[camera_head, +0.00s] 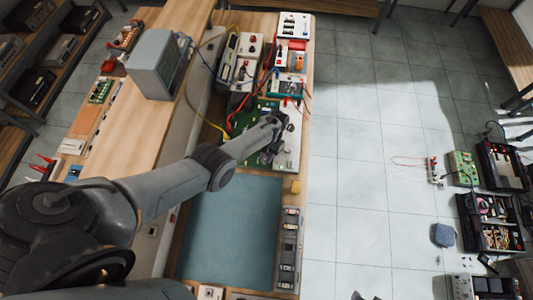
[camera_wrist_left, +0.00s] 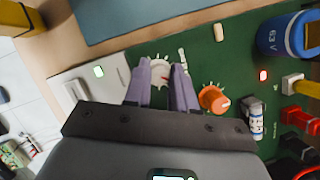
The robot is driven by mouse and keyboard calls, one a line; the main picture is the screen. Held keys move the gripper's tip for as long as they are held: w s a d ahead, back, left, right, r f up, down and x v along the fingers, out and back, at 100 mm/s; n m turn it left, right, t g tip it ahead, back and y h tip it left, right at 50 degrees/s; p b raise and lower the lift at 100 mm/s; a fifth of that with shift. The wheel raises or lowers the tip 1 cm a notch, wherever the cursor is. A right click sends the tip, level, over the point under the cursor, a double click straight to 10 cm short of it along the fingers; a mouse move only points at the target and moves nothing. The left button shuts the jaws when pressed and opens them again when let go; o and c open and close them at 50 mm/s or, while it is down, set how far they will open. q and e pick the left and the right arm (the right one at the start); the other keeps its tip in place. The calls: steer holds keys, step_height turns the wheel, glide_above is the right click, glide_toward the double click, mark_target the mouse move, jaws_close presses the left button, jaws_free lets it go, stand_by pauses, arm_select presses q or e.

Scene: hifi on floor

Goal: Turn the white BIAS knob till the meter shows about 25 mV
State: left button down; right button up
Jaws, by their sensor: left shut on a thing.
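The white knob (camera_wrist_left: 160,74) sits on the green board (camera_wrist_left: 225,55) and shows between the two purple fingers of my left gripper (camera_wrist_left: 161,84) in the left wrist view. The gripper is shut on this knob, with a finger on each side. An orange knob (camera_wrist_left: 213,99) stands just right of the fingers. In the head view my left gripper (camera_head: 272,152) reaches down over the right end of the green board (camera_head: 240,121) and hides the knob. A small instrument with a teal edge (camera_head: 285,88) lies behind it; no reading is legible. My right gripper is not in view.
A blue 63 V capacitor (camera_wrist_left: 288,35), a lit red lamp (camera_wrist_left: 262,75) and red connectors (camera_wrist_left: 298,118) stand on the board near the gripper. A blue-green mat (camera_head: 232,222) lies clear in front. Red and yellow leads cross the bench.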

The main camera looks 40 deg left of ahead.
arm_select(q)
steer(key=c, duration=0.9)
jaws_free()
steer(key=shift+w+r, duration=0.1)
steer(key=shift+w+r, duration=0.1)
steer(key=shift+r, duration=0.2)
steer(key=shift+p+v, duration=1)
steer(key=shift+v, duration=3.95)
